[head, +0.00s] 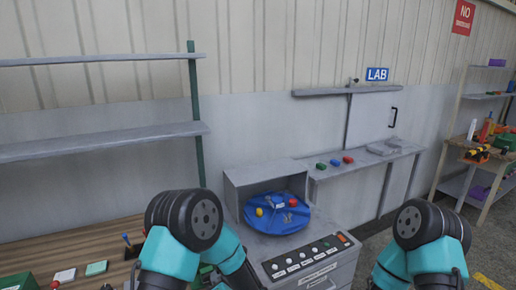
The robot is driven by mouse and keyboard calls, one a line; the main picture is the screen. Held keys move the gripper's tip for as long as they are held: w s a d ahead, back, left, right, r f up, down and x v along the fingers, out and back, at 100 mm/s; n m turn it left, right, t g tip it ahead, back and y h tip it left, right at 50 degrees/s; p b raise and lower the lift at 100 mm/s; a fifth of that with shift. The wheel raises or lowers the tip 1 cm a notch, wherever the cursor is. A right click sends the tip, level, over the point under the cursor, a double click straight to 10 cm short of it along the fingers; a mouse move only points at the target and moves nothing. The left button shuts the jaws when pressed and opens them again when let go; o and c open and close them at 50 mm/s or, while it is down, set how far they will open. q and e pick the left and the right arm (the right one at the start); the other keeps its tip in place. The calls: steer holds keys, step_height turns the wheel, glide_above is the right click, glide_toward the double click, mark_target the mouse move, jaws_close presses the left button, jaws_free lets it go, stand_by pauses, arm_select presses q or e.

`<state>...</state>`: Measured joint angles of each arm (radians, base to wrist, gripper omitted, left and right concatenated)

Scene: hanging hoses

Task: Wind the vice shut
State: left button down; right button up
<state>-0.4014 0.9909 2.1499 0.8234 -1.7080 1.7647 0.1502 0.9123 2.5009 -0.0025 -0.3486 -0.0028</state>
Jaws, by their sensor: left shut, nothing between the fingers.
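I cannot make out a vice or its handle in the head view. My left gripper (246,279) is low in the picture, in front of the grey control cabinet, and mostly hidden by my own arm and the lower edge. It is shut and empty. My right arm comes in at the lower right, and its gripper is out of the picture.
A blue round tray (277,222) with small coloured pieces sits in a grey housing above a button panel (312,258). A wooden bench (60,248) with small items stands at left. A grey shelf (366,158) holds coloured blocks. A cluttered workbench (478,166) stands far right.

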arm_select(q)
steer(key=shift+w+f, duration=0.3)
steer(key=shift+w, duration=0.25)
steer(key=shift+w+d+f, duration=0.1)
steer(key=shift+d+f, duration=0.05)
steer(key=shift+f, duration=0.15)
steer(key=shift+d+f, duration=0.15)
steer(key=shift+f, duration=0.25)
steer(key=shift+w+d+r, duration=0.2)
steer(key=shift+w+d, duration=0.05)
steer(key=shift+d, duration=0.05)
stand_by(0.6)
steer(key=shift+s+d, duration=0.5)
steer(key=shift+s, duration=0.05)
steer(key=shift+v, duration=2.35)
steer(key=shift+a, duration=0.1)
steer(key=shift+f, duration=0.1)
